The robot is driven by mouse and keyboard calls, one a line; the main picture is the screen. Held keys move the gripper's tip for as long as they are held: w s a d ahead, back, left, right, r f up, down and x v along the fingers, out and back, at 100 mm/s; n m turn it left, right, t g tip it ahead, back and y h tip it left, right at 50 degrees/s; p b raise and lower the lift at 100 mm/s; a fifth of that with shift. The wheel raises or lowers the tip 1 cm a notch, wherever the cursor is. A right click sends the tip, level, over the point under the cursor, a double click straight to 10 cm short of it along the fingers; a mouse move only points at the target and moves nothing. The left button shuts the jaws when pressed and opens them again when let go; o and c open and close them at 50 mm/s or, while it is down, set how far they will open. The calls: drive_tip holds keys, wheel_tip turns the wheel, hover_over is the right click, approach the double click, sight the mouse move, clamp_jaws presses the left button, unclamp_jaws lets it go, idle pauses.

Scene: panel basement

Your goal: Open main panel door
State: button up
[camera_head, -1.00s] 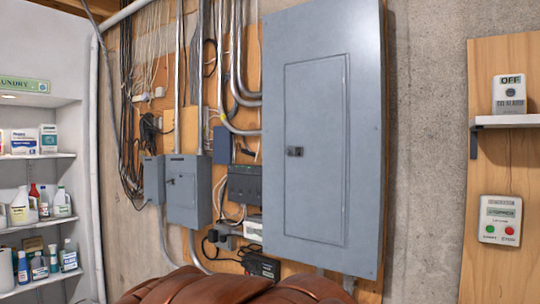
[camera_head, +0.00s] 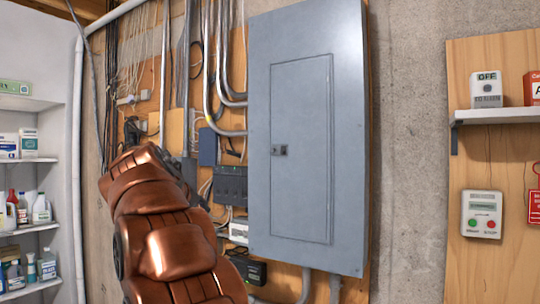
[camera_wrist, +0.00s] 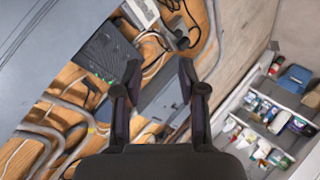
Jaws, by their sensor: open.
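The main panel (camera_head: 348,130) is a large grey metal box on the wall, right of centre in the head view. Its inner door (camera_head: 300,205) is shut flush, with a small dark latch (camera_head: 279,150) at its left edge. In the wrist view the panel's grey face (camera_wrist: 50,45) fills the upper left. My gripper (camera_wrist: 159,68) shows there with its two dark fingers apart and nothing held between them. It points toward smaller wall equipment, away from the panel's door and latch. In the head view my copper arm stands left of the panel, and my fingers cannot be made out.
A black breaker unit (camera_head: 230,187) and conduits (camera_head: 223,105) sit left of the panel. White shelves (camera_head: 30,160) with bottles stand far left. A wooden board (camera_head: 500,150) with a shelf and a button box (camera_head: 481,214) is at right. Bare concrete lies between.

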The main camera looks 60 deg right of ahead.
drive_tip(key=s+d+r+m+g+h+b, duration=0.1)
drive_tip(key=s+d+r+m+h, duration=0.2)
drive_tip(key=d+r, duration=0.6)
drive_tip(key=m+g+h+b, duration=0.1)
drive_tip(key=m+g+h, duration=0.2)
drive_tip(key=h, duration=0.1)
approach(272, 150)
drive_tip(key=d, duration=0.1)
drive_tip(key=d+p, duration=0.2)
drive_tip(key=d, duration=0.1)
drive_tip(key=d+p, duration=0.1)
drive_tip(key=d, duration=0.3)
drive_tip(key=shift+w+p, duration=0.2)
drive_tip(key=shift+p, duration=0.15)
drive_tip(key=shift+d+f, duration=0.1)
drive_tip(key=shift+d, duration=0.45)
drive_tip(key=shift+c, duration=0.2)
clamp_jaws()
